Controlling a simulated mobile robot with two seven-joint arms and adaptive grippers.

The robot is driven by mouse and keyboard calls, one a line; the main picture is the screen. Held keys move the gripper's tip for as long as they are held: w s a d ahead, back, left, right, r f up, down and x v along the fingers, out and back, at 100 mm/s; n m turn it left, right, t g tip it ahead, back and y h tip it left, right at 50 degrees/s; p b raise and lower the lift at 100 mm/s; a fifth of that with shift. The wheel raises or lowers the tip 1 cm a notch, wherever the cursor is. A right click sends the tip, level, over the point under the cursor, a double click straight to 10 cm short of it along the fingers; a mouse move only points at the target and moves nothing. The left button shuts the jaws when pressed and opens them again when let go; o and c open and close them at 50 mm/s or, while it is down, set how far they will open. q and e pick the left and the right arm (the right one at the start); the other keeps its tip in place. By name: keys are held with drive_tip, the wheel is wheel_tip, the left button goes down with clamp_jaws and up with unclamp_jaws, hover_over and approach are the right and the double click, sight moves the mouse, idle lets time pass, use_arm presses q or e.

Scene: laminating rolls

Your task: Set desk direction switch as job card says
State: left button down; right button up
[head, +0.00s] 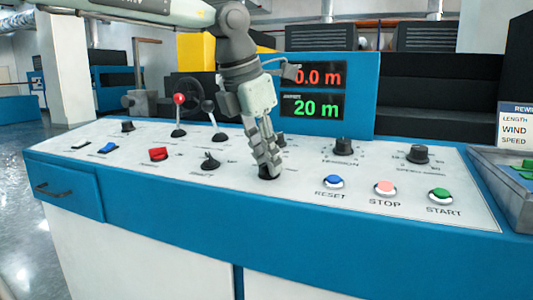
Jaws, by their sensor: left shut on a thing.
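The control desk (330,245) has a white sloping top with knobs, levers and buttons. My left gripper (267,162) reaches down from above and is shut on a black knob (268,174) near the front middle of the desk. The fingers hide most of that knob and its label, so its setting cannot be read. Another black switch (210,161) stands to its left, with a label too small to read. My right gripper is not in view.
A display (313,92) behind the gripper reads about 0.0 m and 20 m. Blue RESET (334,182), pink STOP (385,188) and green START (440,195) buttons lie to the right. A red-knobbed lever (179,105) and a black lever (212,115) rise at left. A grey tray (500,180) stands right.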

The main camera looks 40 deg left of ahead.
use_arm(q)
drive_tip(key=shift+r+m, duration=0.1)
drive_tip(key=shift+m, duration=0.3)
drive_tip(key=shift+f+m+h+p, duration=0.25)
drive_tip(key=shift+m+p, duration=0.25)
drive_tip(key=shift+m, duration=0.5)
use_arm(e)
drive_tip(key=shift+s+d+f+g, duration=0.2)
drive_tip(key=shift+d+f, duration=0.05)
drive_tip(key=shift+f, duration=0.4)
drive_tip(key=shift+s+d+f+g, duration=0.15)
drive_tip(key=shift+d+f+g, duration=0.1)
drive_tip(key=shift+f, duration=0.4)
use_arm(q)
drive_tip(key=shift+s+g, duration=0.1)
drive_tip(key=shift+g, duration=0.2)
drive_tip(key=c, duration=1.6)
unclamp_jaws()
drive_tip(key=shift+r, duration=0.3)
drive_tip(key=v, duration=1.1)
drive_tip(key=shift+s+r, duration=0.15)
drive_tip(key=shift+r, duration=0.05)
